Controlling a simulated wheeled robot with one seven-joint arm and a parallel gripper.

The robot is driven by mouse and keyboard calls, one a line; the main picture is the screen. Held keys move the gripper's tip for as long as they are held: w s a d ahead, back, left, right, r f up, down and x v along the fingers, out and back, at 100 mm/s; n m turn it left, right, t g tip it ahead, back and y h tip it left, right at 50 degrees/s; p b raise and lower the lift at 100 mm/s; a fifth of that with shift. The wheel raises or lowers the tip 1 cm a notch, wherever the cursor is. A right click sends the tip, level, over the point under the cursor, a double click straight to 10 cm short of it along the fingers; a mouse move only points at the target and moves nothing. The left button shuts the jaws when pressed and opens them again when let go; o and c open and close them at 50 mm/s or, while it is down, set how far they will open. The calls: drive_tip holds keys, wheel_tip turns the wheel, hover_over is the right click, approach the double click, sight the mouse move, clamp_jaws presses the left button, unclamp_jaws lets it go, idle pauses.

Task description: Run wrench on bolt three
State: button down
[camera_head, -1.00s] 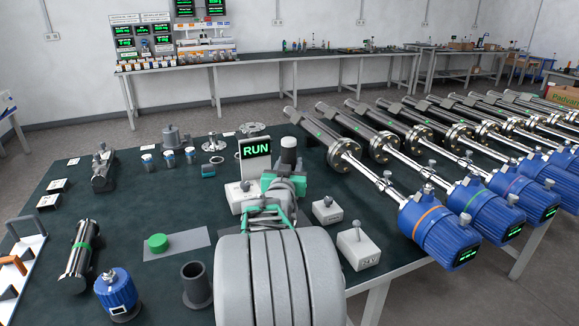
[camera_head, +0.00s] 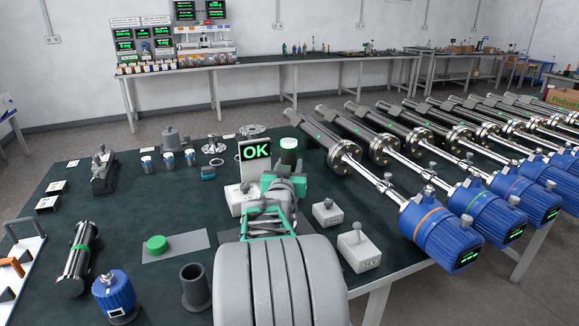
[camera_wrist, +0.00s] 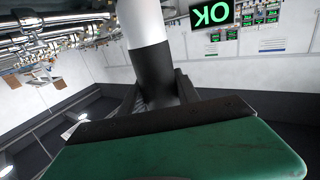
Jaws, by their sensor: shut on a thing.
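My arm hides the wrench's lower end. I cannot make out bolt three or whether the wrench touches it.
A grey block with a lever (camera_head: 359,248) and a smaller one (camera_head: 326,211) stand just right of my arm. Blue-headed transmitters (camera_head: 440,235) line the right side. A green button (camera_head: 156,244) and a dark cup (camera_head: 195,286) are left. Bare dark tabletop (camera_head: 130,212) lies at left.

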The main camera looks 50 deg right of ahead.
sight(290, 151)
drive_tip(key=shift+r+p, duration=0.7)
drive_tip(key=shift+r, duration=1.55)
